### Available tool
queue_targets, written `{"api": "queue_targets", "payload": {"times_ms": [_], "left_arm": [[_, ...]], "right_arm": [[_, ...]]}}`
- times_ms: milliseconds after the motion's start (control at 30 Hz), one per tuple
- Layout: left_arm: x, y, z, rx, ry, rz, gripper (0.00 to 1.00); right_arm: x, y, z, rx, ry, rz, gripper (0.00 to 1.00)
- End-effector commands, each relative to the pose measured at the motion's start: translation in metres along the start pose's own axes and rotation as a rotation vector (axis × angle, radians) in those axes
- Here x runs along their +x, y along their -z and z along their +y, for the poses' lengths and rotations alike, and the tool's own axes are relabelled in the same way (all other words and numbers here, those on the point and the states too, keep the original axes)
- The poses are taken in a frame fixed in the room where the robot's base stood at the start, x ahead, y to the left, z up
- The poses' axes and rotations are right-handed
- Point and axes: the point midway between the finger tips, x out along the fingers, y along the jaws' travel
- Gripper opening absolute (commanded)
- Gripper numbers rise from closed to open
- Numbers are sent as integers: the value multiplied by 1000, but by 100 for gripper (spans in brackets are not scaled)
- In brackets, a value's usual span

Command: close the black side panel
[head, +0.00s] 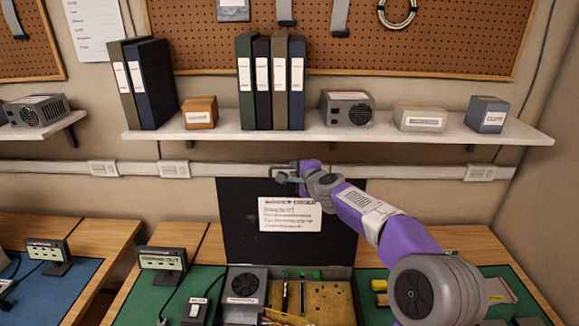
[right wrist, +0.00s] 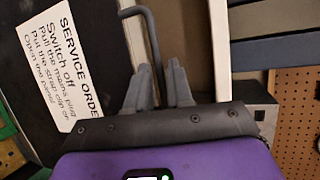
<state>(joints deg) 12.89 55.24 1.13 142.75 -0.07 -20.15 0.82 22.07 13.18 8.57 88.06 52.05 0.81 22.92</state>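The black side panel (head: 240,235) stands upright behind the open case on the bench, with a white service label (head: 290,214) on its face. In the right wrist view the panel (right wrist: 30,60) fills the left side, with its label tilted. A grey bent bar handle (right wrist: 152,30) stands out at its edge. My right gripper (head: 285,173) is at the panel's top edge. In the right wrist view its fingers (right wrist: 159,72) are close together on both sides of the handle bar, and look shut on it. My left gripper is not in view.
The open case (head: 246,286) holds a fan and a gold-brown board (head: 325,298). A shelf (head: 220,132) with binders and boxes runs above the panel. A wall rail (head: 225,170) lies just behind the gripper. A small display (head: 162,260) stands left of the case.

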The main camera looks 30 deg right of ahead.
Motion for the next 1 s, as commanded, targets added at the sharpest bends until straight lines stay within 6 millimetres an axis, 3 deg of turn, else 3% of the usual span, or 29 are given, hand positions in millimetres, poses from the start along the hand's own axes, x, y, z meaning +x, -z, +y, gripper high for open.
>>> {"api": "queue_targets", "payload": {"times_ms": [300,700,833,1000], "left_arm": [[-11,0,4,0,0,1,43],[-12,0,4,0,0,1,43],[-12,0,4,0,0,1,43],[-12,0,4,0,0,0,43]], "right_arm": [[38,-1,0,0,-2,0,21],[44,0,1,-2,-2,0,21],[44,0,1,-2,-2,0,1],[43,0,1,-2,-2,0,0]]}}
